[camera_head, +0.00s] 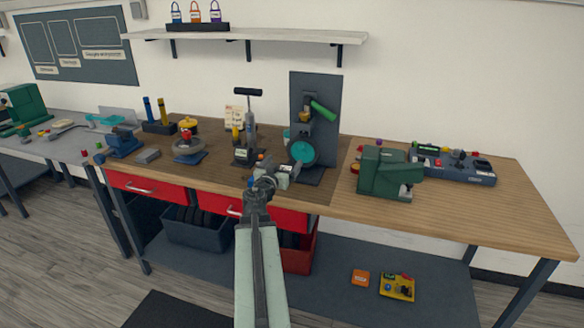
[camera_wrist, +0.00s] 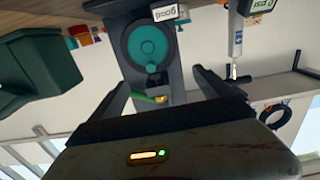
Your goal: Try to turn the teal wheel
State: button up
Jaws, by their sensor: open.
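The teal wheel (camera_head: 303,152) is a round disc low on the front of a dark grey upright panel (camera_head: 328,95) on the wooden bench. A green lever or handle (camera_head: 322,110) sticks out above it. In the wrist view, which is upside down, the teal wheel (camera_wrist: 147,45) is near the top centre, with the green handle's end (camera_wrist: 150,99) below it. My gripper (camera_head: 268,181) is at the bench's front edge, in front and to the left of the wheel. Its jaws (camera_wrist: 158,77) are apart and empty, and appear clear of the wheel.
A black-handled pump (camera_head: 249,125) stands left of the panel. A dark green machine (camera_head: 388,173) stands to the right. A small wheel stand (camera_head: 187,147) and a blue vise (camera_head: 123,143) are farther left. The bench's front right is bare. A shelf (camera_head: 250,38) hangs above.

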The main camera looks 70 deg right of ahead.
aim_at(300, 148)
jog(key=shift+s+d+r, duration=0.1)
jog(key=shift+s+d, duration=0.15)
jog(key=shift+d, duration=1.75)
jog(key=shift+s+d+r, duration=0.1)
jog(key=shift+s+d, duration=0.2)
jog(key=shift+d, duration=1.75)
jog(key=shift+s+d+r, duration=0.1)
jog(key=shift+s+d, duration=0.15)
jog(key=shift+d, duration=1.75)
grip_shut()
jog(key=shift+w, duration=0.2)
jog(key=shift+s+f, duration=0.1)
jog(key=shift+s, duration=0.1)
jog(key=shift+o, duration=1)
grip_release()
jog(key=shift+s, duration=0.1)
